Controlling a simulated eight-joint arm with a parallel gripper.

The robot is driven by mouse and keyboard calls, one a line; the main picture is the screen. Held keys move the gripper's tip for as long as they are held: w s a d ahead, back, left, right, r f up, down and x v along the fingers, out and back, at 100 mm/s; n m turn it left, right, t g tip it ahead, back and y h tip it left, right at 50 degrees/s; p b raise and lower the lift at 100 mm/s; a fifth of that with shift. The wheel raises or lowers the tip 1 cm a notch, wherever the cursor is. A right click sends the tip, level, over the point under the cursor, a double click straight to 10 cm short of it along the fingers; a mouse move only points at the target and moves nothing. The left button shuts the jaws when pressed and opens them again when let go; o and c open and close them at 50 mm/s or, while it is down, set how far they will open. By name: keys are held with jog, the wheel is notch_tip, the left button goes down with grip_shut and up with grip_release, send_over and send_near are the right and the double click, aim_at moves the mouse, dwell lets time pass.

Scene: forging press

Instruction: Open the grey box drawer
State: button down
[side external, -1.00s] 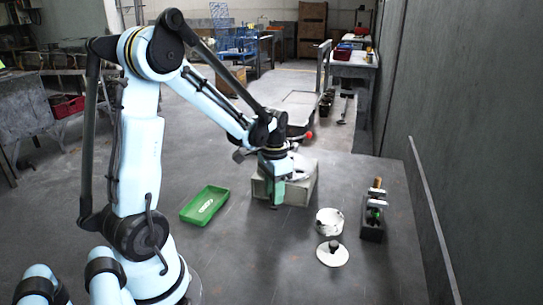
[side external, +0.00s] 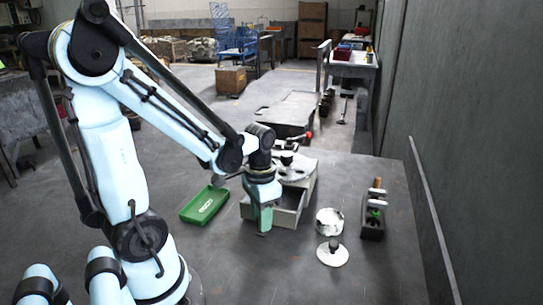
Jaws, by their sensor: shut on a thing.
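The grey box (side external: 303,185) stands on the dark table, with a white object with a dark knob (side external: 291,164) on top of it. Its drawer (side external: 287,217) is pulled out toward the front, and part of its inside shows. My gripper (side external: 264,228) points down at the drawer's front and is shut on it. The fingers cover the place of contact, so the handle cannot be seen.
A green tray (side external: 204,205) lies left of the drawer. A white pot (side external: 328,221) and a white lid (side external: 332,254) with a dark knob are to the right. A dark block holder with tools (side external: 373,220) stands farther right. The table front is clear.

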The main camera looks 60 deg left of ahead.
jog(key=c, duration=0.9)
grip_release()
jog(key=shift+o, duration=0.2)
jog(key=shift+r, duration=0.1)
notch_tip(320, 180, up, 12)
jog(key=w+d+f+t, duration=0.2)
jog(key=w+d+t, duration=0.2)
jog(key=d+t, duration=0.3)
jog(key=shift+d+f, duration=0.25)
jog(key=shift+d, duration=0.5)
